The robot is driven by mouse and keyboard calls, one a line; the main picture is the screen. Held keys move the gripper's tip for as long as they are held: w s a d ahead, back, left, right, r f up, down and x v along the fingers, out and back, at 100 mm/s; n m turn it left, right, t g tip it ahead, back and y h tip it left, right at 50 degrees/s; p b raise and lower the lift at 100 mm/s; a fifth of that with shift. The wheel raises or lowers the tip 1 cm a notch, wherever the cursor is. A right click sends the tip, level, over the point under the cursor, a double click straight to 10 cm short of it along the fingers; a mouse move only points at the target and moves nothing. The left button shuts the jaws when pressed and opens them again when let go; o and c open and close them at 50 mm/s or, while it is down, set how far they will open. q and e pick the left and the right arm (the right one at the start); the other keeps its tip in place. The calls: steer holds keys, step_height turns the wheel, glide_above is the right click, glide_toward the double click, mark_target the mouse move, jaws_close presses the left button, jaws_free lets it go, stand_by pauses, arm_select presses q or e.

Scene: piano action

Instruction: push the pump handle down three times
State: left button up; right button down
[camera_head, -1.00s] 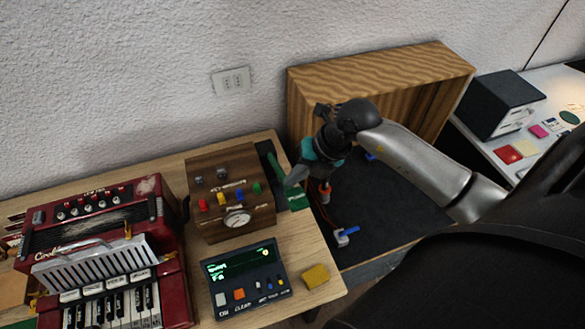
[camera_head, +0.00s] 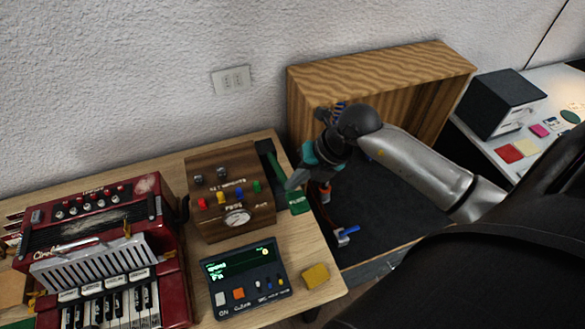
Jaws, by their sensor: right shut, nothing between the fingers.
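The green pump handle (camera_head: 274,163) is a slim bar at the right side of the wooden control box, rising from a dark strip. A green labelled plate (camera_head: 299,201) sits at its near end. My right gripper (camera_head: 291,183) comes in from the right with grey fingers shut and empty. Its fingertips are just right of the handle, above the plate. I cannot tell whether they touch the handle. My left gripper is not in view.
The wooden control box (camera_head: 225,212) with coloured knobs and a gauge stands left of the handle. A display panel (camera_head: 243,279), a yellow block (camera_head: 315,275) and a red accordion (camera_head: 100,250) are on the table. A wood-sided dark bay (camera_head: 380,215) lies right.

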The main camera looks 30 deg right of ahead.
mark_target(300, 197)
steer(key=shift+s+a+f+b, duration=0.1)
steer(key=shift+s+f+b, duration=0.25)
steer(key=shift+f, duration=0.35)
steer(key=shift+s+a+f+b, duration=0.1)
steer(key=shift+s+f+b, duration=0.15)
steer(key=shift+f, duration=0.5)
steer(key=shift+s+a+f+b, duration=0.1)
steer(key=shift+s+f+b, duration=0.25)
steer(key=shift+f, duration=0.35)
stand_by(1.9)
steer(key=shift+r, duration=0.1)
steer(key=shift+w+d+r+p, duration=0.1)
steer(key=shift+w+r+p, duration=0.3)
steer(key=shift+r+p, duration=0.5)
steer(key=shift+w+d+r+p, duration=0.1)
steer(key=shift+w+r+p, duration=0.25)
steer(key=shift+r+p, duration=0.5)
steer(key=shift+w+d+r+p, duration=0.1)
steer(key=shift+w+r+p, duration=0.45)
steer(key=shift+r, duration=0.55)
steer(key=shift+s+r+p, duration=0.1)
steer(key=shift+r+p, duration=0.25)
steer(key=shift+r, duration=0.05)
steer(key=shift+d, duration=0.1)
steer(key=r+p, duration=0.1)
steer(key=w+r+p, duration=0.1)
steer(key=r, duration=0.1)
steer(key=w+r+p, duration=0.1)
steer(key=shift+w+d+r, duration=0.15)
steer(key=shift+d+r, duration=0.1)
